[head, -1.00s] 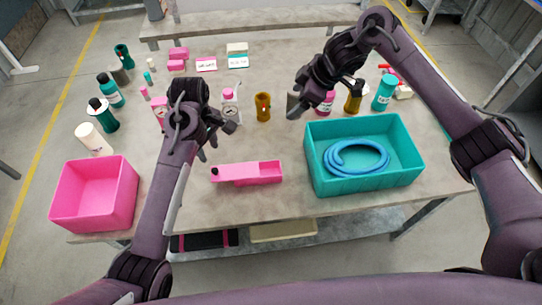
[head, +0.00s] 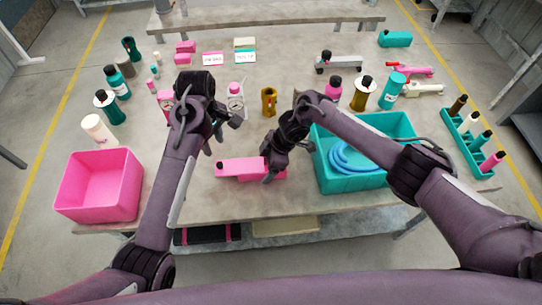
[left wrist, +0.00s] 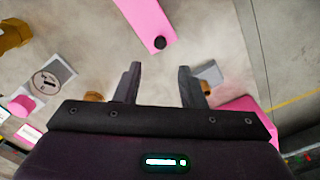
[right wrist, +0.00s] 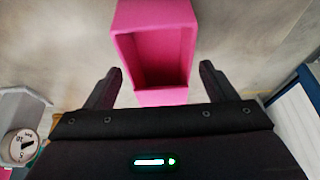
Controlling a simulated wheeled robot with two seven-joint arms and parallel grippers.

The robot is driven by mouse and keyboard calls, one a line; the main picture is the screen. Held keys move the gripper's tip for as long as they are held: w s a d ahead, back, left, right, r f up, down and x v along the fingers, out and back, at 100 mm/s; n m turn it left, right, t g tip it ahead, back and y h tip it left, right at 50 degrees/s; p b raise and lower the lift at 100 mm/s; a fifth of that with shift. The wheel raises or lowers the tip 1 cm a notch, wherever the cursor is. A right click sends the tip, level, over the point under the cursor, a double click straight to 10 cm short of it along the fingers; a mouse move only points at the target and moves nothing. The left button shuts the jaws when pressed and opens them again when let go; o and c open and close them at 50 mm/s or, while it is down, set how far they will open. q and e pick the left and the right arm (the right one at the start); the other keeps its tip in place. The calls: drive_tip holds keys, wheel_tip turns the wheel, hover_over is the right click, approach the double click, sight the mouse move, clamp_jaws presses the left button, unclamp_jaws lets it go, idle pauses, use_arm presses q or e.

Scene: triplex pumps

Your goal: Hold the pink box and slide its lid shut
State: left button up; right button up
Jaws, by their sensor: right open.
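The pink box (head: 236,168) lies on the table in front, long side across the head view. Its left part is covered by a pink lid with a black knob (head: 219,166). In the right wrist view the box's other end (right wrist: 155,52) shows an open recess. My right gripper (head: 270,172) is at that right end, fingers apart on either side of the near end wall, with gaps visible. My left gripper (head: 222,138) is open and empty, above and behind the knob end. The left wrist view shows the knob (left wrist: 160,43) beyond its fingers. My right arm hides part of the box.
A teal bin (head: 350,185) with a coiled blue hose (head: 345,158) stands right of the box. A pink bin (head: 100,213) stands at the left edge. Bottles and gauges (head: 236,103) stand behind. The table front is clear.

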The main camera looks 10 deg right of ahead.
drive_tip(key=shift+x, duration=0.75)
